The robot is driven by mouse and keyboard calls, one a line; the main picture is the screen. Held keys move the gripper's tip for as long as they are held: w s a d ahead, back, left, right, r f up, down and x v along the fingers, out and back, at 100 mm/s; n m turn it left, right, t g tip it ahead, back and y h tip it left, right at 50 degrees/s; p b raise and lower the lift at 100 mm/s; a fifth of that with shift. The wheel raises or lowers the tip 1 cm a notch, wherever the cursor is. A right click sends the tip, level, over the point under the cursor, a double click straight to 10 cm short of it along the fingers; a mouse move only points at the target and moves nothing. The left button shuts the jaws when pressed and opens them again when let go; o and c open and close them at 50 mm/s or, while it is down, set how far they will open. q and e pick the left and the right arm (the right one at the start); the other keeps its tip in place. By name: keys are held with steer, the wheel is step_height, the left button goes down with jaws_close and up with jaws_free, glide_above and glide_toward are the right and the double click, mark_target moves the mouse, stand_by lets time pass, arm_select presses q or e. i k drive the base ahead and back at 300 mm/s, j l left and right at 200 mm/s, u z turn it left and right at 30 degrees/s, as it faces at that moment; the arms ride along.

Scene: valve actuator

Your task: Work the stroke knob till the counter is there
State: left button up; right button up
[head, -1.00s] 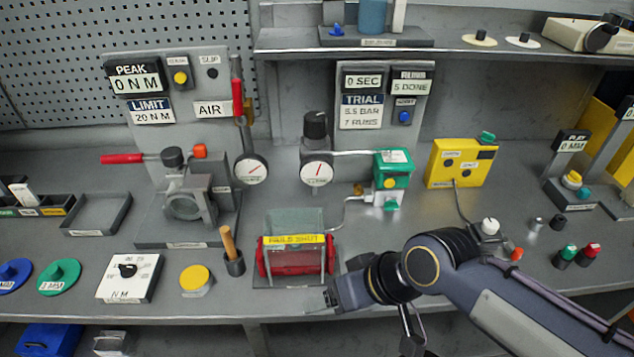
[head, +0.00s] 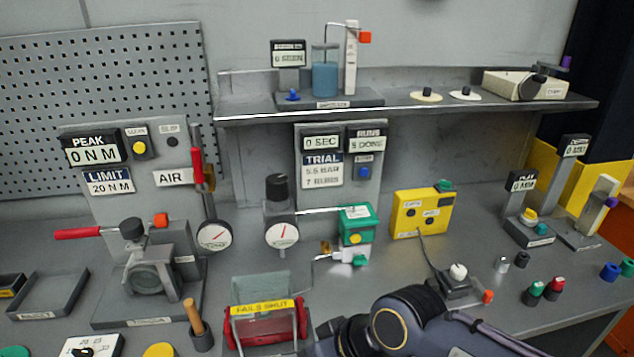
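A panel display headed RUNS (head: 366,138) appears to read 5 DONE, beside one reading 0 SEC (head: 321,143). A TRIAL card (head: 322,171) below appears to read 5.5 BAR, 7 RUNS. I cannot read a label that marks the stroke knob. A white-topped knob (head: 458,271) stands on a small dark base, with a cable to the yellow box (head: 421,212). A black knob (head: 277,187) sits above a gauge. My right gripper (head: 320,334) is low in the view beside the red roller under a FAILS SHUT guard (head: 262,308); its fingers are unclear. My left gripper is out of view.
A red-handled vise-like fixture (head: 149,268) stands at left. A green-topped block (head: 356,224) stands behind my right arm. Small displays (head: 522,182) stand at right, near red and green caps (head: 554,287). The shelf (head: 420,108) overhangs the back of the bench.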

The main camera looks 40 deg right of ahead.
mark_target(359, 260)
steer(key=z, duration=1.6)
